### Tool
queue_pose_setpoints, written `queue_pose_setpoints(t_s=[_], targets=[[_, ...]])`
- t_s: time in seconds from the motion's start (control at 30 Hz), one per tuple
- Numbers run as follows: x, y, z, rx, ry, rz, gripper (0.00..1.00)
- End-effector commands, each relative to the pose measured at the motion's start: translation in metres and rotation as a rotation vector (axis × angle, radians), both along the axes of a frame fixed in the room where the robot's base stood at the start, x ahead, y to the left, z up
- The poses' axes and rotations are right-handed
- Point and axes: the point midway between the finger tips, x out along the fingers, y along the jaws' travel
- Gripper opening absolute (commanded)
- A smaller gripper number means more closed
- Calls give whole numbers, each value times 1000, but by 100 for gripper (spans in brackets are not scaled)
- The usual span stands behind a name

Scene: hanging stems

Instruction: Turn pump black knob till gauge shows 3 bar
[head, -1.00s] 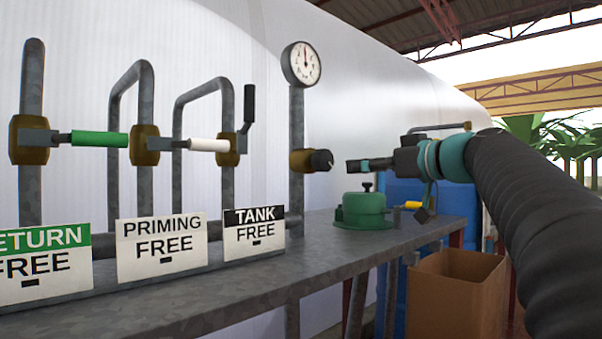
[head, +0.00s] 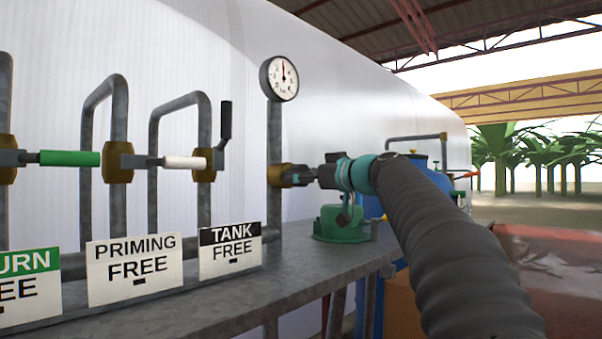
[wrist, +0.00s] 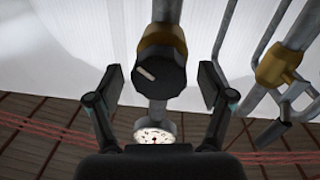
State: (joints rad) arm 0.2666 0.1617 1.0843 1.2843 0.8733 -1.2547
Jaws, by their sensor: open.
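The black knob (wrist: 158,74) with a pale pointer mark sits on a brass valve body (wrist: 161,42) on the vertical pipe. In the wrist view my gripper (wrist: 160,88) is open, with one finger on each side of the knob and a gap on both sides. In the head view my gripper (head: 303,176) is at the brass body (head: 276,175), and its fingers hide the knob. The round white gauge (head: 279,78) stands on top of the same pipe. Its needle points about straight up; its numbers are too small to read. The gauge also shows in the wrist view (wrist: 155,134).
Left of the pipe are a white handle (head: 185,163), a green handle (head: 70,158) and a black upright lever (head: 225,120). Signs reading PRIMING FREE (head: 134,268) and TANK FREE (head: 230,250) stand on the metal bench (head: 300,278). A green canister (head: 333,226) stands below my gripper.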

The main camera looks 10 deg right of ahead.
Motion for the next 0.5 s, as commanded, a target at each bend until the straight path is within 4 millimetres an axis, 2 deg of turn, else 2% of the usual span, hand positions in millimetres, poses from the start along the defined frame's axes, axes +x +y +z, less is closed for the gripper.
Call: queue_pose_setpoints(t_s=[0.13, 0.43, 0.5], targets=[[7, 5, 1, 0, -1, 1, 80], [8, 5, 0, 1, -1, 0, 80], [8, 5, 0, 1, -1, 0, 63]])
